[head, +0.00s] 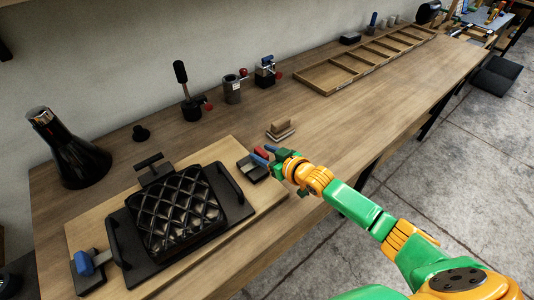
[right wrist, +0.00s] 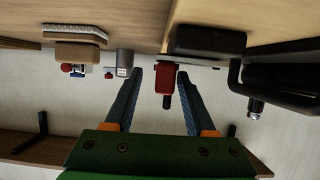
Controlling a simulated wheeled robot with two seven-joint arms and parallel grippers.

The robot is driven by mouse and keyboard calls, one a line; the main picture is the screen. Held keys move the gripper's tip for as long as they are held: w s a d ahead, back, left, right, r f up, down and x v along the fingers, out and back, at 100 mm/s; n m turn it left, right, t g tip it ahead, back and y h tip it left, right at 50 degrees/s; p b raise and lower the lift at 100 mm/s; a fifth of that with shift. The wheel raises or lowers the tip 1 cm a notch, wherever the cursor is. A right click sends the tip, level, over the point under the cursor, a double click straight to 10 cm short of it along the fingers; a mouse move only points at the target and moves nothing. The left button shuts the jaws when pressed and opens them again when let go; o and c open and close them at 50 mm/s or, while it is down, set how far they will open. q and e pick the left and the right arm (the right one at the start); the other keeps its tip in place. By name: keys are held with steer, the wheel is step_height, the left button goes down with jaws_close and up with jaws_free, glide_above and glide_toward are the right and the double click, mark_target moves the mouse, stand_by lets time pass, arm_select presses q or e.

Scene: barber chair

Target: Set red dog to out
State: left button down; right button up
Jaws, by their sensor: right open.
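The red dog (head: 261,153) is a small red piece on a dark block (head: 252,171) at the right corner of the wooden board. My right gripper (head: 265,154) reaches in from the right with its blue-grey fingers open around the red dog. In the right wrist view, the red dog (right wrist: 165,78) shows between the two open fingers (right wrist: 160,75), nearer the right-hand finger. I cannot tell whether either finger touches it. The gripper partly hides the dog in the head view. My left gripper is not in view.
A dark tray (head: 133,266) with a black quilted block (head: 178,212) lies on the board (head: 75,222). A blue dog (head: 85,262) is at its near left corner. Several levers and a wooden divided tray (head: 330,90) line the back.

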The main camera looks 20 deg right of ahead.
steer(key=v, duration=0.6)
steer(key=shift+s+d+r, duration=0.15)
steer(key=shift+s+d, duration=0.1)
steer(key=shift+d, duration=0.05)
